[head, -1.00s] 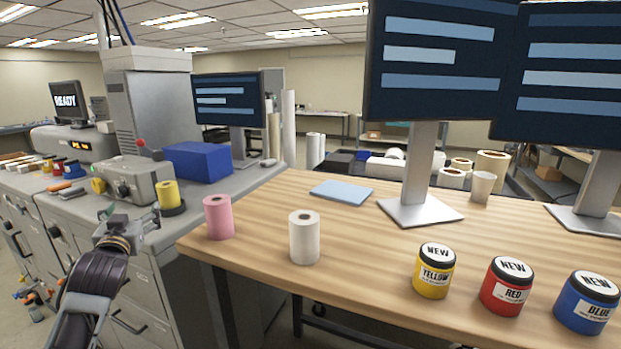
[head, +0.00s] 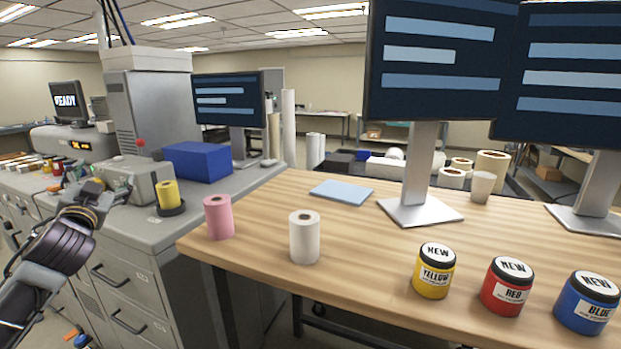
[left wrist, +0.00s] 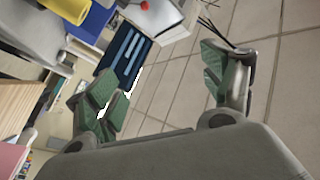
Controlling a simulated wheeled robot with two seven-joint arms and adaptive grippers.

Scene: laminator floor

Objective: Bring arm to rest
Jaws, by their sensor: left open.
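My left arm comes in at the lower left of the head view. Its gripper (head: 103,194) is in front of the grey cabinet counter, left of the yellow roll (head: 170,194). In the left wrist view the two green-padded fingers (left wrist: 160,90) are spread wide with nothing between them. Tiled floor shows past the fingers, and the scene is tilted in that view. My right gripper is in neither view.
A grey cabinet (head: 130,285) with drawers stands beside my left arm. The wooden table (head: 350,285) holds a pink roll (head: 219,218), a white roll (head: 304,238) and yellow (head: 434,272), red (head: 507,287) and blue (head: 587,303) jars. A blue box (head: 198,162) sits on the counter.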

